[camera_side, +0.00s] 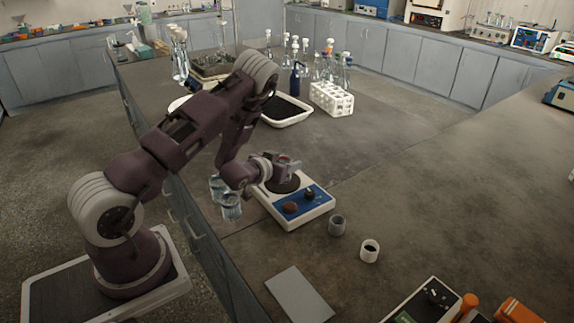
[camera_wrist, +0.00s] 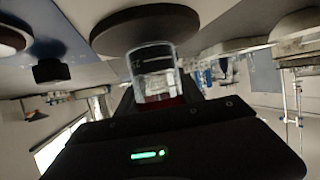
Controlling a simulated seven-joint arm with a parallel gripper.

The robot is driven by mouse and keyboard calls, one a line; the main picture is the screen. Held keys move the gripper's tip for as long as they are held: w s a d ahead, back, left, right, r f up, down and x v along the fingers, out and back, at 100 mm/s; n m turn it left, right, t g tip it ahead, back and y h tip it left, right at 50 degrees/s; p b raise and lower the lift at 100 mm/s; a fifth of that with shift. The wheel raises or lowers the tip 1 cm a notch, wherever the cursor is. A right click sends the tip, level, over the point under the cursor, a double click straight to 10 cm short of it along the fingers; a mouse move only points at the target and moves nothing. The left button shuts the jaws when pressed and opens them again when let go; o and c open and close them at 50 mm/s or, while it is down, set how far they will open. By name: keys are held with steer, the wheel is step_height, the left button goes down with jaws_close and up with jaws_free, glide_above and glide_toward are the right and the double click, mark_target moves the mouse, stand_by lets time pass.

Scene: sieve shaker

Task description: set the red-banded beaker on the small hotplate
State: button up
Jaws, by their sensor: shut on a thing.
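My gripper (camera_side: 283,164) is shut on a clear glass beaker (camera_wrist: 154,68), seen between the fingers (camera_wrist: 160,95) in the wrist view. A red band (camera_wrist: 164,102) shows low between the fingers, partly hidden by them. In the side view the beaker is mostly hidden by my gripper. The small hotplate (camera_side: 306,206) is white with a blue control panel, two knobs and a dark round plate (camera_side: 283,185). My gripper is over the plate's far side. The plate also shows in the wrist view (camera_wrist: 112,38), close to the beaker; I cannot tell whether they touch.
Two glass beakers (camera_side: 231,207) stand left of the hotplate. Behind are a black-filled tray (camera_side: 299,120), a white rack (camera_side: 333,100) and bottles.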

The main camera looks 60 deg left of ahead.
mark_target(274, 188)
steer(key=shift+f, duration=0.25)
steer(key=o, duration=1.4)
steer(key=shift+o, duration=0.2)
steer(key=shift+r, duration=0.15)
steer(key=v, duration=0.7)
steer(key=shift+s+r, duration=0.1)
steer(key=shift+s, duration=0.1)
